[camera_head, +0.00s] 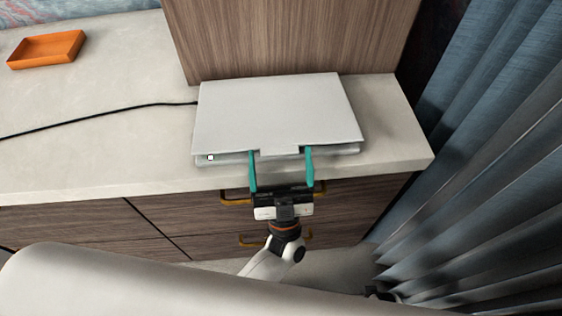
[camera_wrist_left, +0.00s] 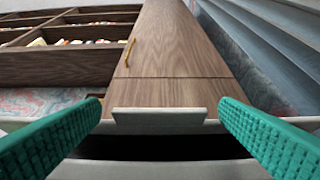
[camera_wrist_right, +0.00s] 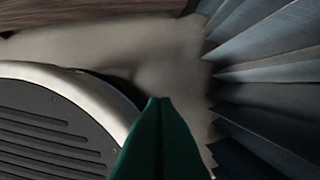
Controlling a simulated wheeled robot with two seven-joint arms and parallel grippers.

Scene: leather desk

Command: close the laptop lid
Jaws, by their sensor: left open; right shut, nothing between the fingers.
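The laptop (camera_head: 275,110) lies on the pale desktop near its right end, its smooth light-grey lid facing up. The lid is lowered close to the base, and a strip of the base (camera_head: 228,159) shows along the front edge. In the left wrist view a dark gap shows below the notched lid edge (camera_wrist_left: 160,117). My left gripper (camera_head: 280,150) is open at the laptop's front edge, its teal fingers either side of the notch. I cannot tell whether they touch the lid. My right gripper (camera_wrist_right: 160,100) is shut and empty, away from the laptop.
A wooden panel (camera_head: 290,40) stands right behind the laptop. A black cable (camera_head: 100,118) runs left from it. An orange tray (camera_head: 46,50) sits at the far left. Blue-grey curtains (camera_head: 480,150) hang at the right. The desktop (camera_head: 110,75) between tray and laptop is otherwise clear.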

